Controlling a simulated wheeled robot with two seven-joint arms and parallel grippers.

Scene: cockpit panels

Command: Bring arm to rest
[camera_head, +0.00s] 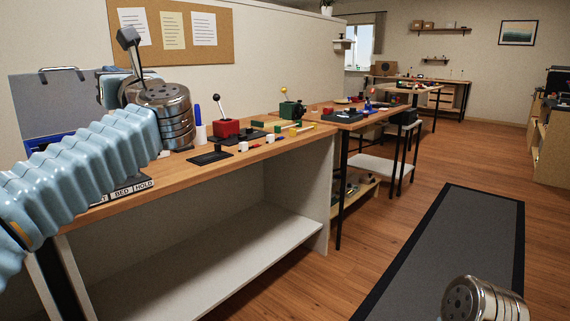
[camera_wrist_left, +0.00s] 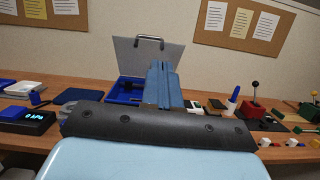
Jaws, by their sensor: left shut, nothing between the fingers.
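My left arm, in a light blue ribbed sleeve, comes in from the left in the head view and reaches over the wooden workbench (camera_head: 255,152). Its silver wrist hides most of the hand there. In the left wrist view my left gripper (camera_wrist_left: 160,70) shows as two blue fingers close together, shut and empty. It points toward the open blue case (camera_wrist_left: 124,90) with a grey lid, apparently above the bench. Only the silver end of my right arm shows at the bottom right of the head view; its gripper is out of view.
A digital display box (camera_wrist_left: 27,120) is at the left in the wrist view. The floor mat (camera_head: 450,245) is clear around its middle.

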